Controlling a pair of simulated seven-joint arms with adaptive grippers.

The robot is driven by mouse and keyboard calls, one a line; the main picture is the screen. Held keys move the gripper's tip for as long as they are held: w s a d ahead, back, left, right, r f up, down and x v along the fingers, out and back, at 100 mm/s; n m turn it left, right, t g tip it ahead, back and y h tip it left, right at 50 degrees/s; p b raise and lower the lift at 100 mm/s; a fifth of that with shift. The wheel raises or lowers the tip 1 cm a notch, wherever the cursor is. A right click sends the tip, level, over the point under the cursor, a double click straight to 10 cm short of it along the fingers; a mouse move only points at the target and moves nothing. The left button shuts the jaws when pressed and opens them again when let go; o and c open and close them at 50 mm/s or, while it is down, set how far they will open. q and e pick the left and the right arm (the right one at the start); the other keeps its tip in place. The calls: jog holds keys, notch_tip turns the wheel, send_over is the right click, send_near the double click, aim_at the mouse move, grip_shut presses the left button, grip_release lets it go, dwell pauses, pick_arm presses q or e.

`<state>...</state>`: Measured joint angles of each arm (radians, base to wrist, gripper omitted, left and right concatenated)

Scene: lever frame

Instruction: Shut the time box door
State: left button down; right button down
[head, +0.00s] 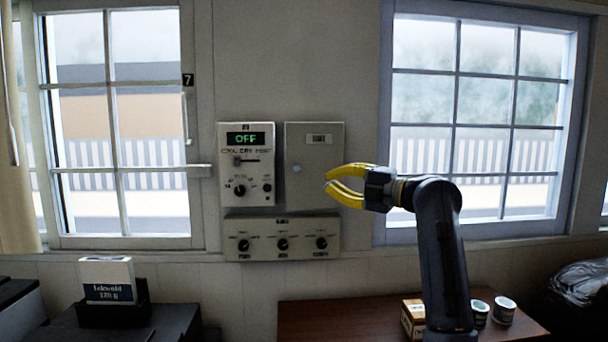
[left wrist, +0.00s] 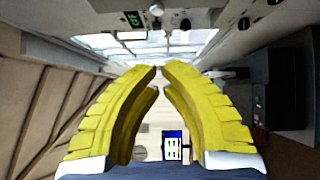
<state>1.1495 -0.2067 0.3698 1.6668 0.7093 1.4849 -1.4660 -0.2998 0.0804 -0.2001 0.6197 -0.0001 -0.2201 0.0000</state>
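A grey box (head: 316,142) hangs on the wall, with a small white label near its top and a pale round knob near its left edge. I take it for the time box. Its door front looks flat, and I cannot tell whether it stands slightly ajar. My left gripper (head: 328,180) has yellow fingers, which point left in front of the box's lower right side. A narrow gap shows between the fingertips, and nothing is held. In the left wrist view the same fingers (left wrist: 160,68) nearly meet. I cannot tell whether they touch the box. My right gripper is out of view.
A control panel (head: 259,171) with an OFF display hangs left of the box. A panel with three knobs (head: 282,254) sits below. Windows flank them. A brown table (head: 335,310) below carries a small carton (head: 412,318) and cups (head: 503,309).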

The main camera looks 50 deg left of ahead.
pick_arm(q)
jog(key=w+x, duration=0.3)
jog(key=x, duration=0.9)
jog(key=shift+s+a, duration=0.2)
jog(key=shift+a, duration=0.55)
